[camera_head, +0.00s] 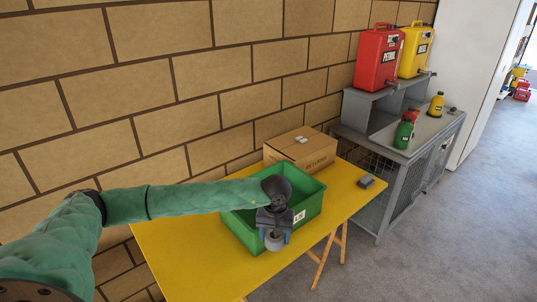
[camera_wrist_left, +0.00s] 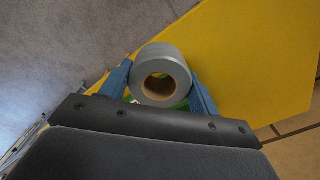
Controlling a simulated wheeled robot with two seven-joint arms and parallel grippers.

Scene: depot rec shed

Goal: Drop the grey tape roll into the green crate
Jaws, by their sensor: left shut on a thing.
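The grey tape roll (camera_wrist_left: 161,63) is gripped between the blue fingers of my left gripper (camera_wrist_left: 160,85) in the left wrist view. In the head view the roll (camera_head: 274,241) shows at the tip of my left gripper (camera_head: 274,234), in front of the near side of the green crate (camera_head: 309,207). The left gripper is shut on the roll. The crate stands on the yellow table, and my left arm and gripper cover part of it. I cannot tell exactly how high the roll is above the table. My right gripper is not in view.
A cardboard box (camera_head: 318,153) stands behind the crate. A small grey object (camera_head: 366,181) lies at the right end of the yellow table (camera_head: 180,259). A grey metal bench (camera_head: 389,172) at the right holds red and yellow cans and bottles. A brick wall rises behind.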

